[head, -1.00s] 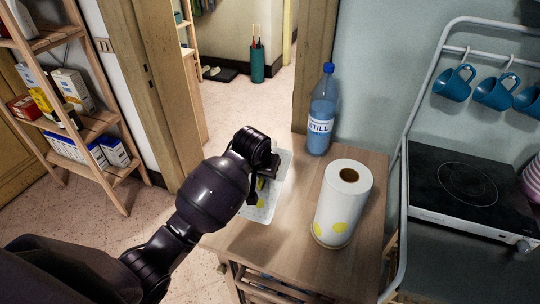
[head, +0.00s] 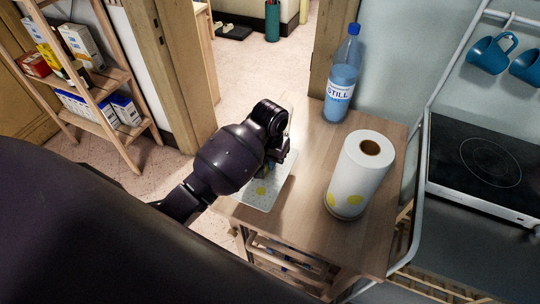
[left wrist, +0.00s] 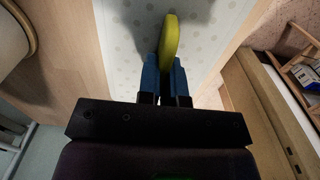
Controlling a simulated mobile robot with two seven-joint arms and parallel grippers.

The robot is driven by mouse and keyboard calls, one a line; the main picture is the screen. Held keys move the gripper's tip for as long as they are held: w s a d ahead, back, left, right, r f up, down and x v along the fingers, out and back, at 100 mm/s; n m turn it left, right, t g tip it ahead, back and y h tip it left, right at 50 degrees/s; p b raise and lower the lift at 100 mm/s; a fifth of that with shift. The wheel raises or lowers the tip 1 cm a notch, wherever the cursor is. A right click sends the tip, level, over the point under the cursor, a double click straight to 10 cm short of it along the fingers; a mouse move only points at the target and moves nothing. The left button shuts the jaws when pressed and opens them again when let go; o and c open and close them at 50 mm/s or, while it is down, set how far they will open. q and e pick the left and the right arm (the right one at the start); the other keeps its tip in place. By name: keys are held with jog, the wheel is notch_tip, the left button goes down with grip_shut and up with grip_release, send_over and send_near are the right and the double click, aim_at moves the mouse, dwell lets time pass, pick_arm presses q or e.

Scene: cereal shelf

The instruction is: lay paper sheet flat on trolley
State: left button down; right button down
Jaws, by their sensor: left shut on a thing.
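The paper sheet (head: 253,201), pale with grey dots and yellow lemon shapes, is at the left side of the wooden trolley top (head: 300,220). Its lower part shows in front of my left gripper (head: 275,160), which hides much of the rest. I cannot tell whether the whole sheet touches the trolley. My right gripper is not in view.
A paper towel roll (head: 359,177) stands on the trolley to the right of the sheet. A blue water bottle (head: 341,85) stands at the back. A cooktop (head: 480,165) is on the right. A shelf with boxes (head: 95,95) is at the left. The trolley top between sheet and roll is clear.

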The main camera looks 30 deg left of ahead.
pick_arm(q)
notch_tip(320, 180, down, 2)
jog(key=shift+f, duration=1.6)
jog(key=c, duration=1.2)
grip_release()
notch_tip(320, 180, up, 11)
jog(key=shift+f, duration=0.1)
